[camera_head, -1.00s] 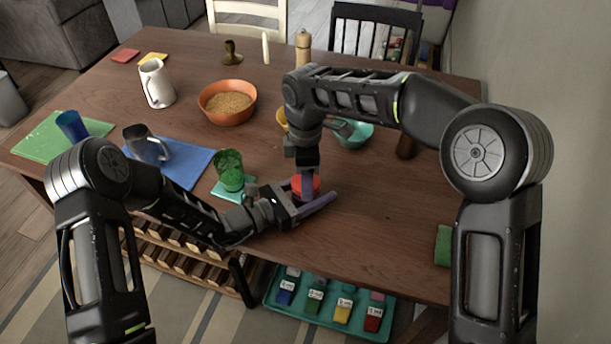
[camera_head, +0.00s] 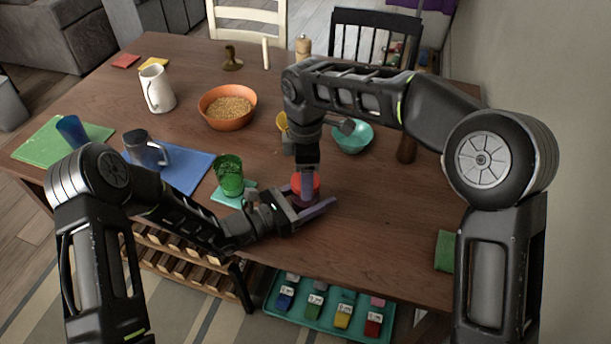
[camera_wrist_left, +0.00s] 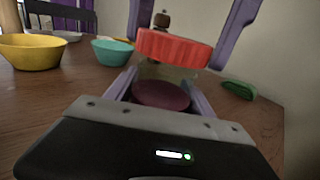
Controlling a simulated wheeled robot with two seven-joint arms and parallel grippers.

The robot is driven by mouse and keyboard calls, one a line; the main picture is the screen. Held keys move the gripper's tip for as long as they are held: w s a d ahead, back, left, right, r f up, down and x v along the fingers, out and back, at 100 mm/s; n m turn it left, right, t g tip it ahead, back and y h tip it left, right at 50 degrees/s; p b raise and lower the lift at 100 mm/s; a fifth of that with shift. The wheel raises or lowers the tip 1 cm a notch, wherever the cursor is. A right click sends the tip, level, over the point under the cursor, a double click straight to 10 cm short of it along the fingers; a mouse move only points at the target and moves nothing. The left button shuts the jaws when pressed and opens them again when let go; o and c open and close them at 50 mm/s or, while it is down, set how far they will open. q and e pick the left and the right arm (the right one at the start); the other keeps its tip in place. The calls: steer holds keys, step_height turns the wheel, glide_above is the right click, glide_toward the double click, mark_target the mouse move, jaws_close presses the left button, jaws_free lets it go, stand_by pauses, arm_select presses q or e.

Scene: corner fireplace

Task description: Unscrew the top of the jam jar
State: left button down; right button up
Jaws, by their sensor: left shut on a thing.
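The jam jar's red lid (camera_head: 313,183) is near the table's front edge, and the lid (camera_wrist_left: 175,50) shows large in the left wrist view. Below it are clear glass and dark purple jam (camera_wrist_left: 160,96). My left gripper (camera_head: 312,205) reaches in low from the left and is shut on the jar, one finger on each side. My right gripper (camera_head: 307,187) points down from above, its purple fingers at the sides of the lid. Whether they press on it is unclear. Whether the lid sits flush on the glass is also unclear.
Left of the jar, a green glass (camera_head: 229,175) stands on a teal coaster. An orange bowl (camera_head: 213,116) of grain, a teal bowl (camera_head: 352,137) and a white pitcher (camera_head: 157,88) stand farther back. The table right of the jar is mostly clear, with a green item (camera_head: 446,250) at its edge.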

mark_target(293, 204)
steer(key=shift+r, duration=2)
arm_select(q)
steer(key=shift+c, duration=1.4)
jaws_free()
steer(key=b+v, duration=0.1)
steer(key=v, duration=1.1)
steer(key=shift+f, duration=0.1)
arm_select(e)
steer(key=shift+f, duration=0.65)
